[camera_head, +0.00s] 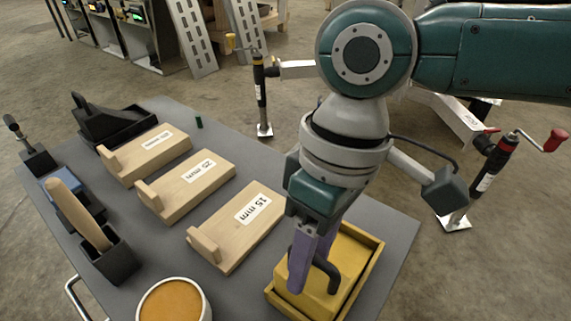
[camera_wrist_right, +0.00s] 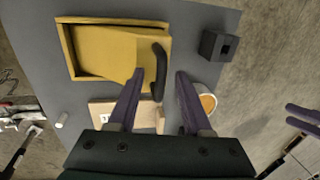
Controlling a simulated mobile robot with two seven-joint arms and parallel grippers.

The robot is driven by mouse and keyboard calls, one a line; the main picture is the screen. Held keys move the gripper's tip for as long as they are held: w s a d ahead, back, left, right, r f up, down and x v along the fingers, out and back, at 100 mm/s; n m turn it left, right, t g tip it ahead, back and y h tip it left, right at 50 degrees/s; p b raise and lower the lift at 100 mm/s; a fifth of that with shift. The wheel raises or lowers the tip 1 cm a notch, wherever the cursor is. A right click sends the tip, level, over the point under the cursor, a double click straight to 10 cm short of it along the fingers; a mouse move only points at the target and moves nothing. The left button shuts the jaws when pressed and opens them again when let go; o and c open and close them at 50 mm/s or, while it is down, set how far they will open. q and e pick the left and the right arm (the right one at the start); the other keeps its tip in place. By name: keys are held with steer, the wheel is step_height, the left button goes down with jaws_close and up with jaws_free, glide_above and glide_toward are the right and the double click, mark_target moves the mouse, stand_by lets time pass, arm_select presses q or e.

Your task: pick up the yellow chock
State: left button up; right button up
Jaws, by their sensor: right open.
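The yellow chock (camera_head: 322,278) is a wedge with a black bent handle (camera_wrist_right: 158,72). It sits in a shallow yellow tray (camera_head: 362,289) at the table's right corner, and both also show in the right wrist view, the chock (camera_wrist_right: 108,50) inside the tray (camera_wrist_right: 66,45). My right gripper (camera_head: 312,275) points down over the chock, its purple fingers apart. In the wrist view its fingertips (camera_wrist_right: 160,76) lie on either side of the handle; contact cannot be told. Purple fingers, apparently of my left gripper (camera_wrist_right: 303,113), show at the right edge of the wrist view; their opening is unclear.
Wooden blocks (camera_head: 240,222) with thickness labels lie left of the tray. A round orange-filled bowl (camera_head: 174,301), black holders (camera_head: 108,262) and a black chock (camera_head: 115,118) share the grey table (camera_head: 257,290). Jack stands with cranks (camera_head: 492,165) rise from the floor beyond.

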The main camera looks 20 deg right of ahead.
jaws_close()
stand_by(1.4)
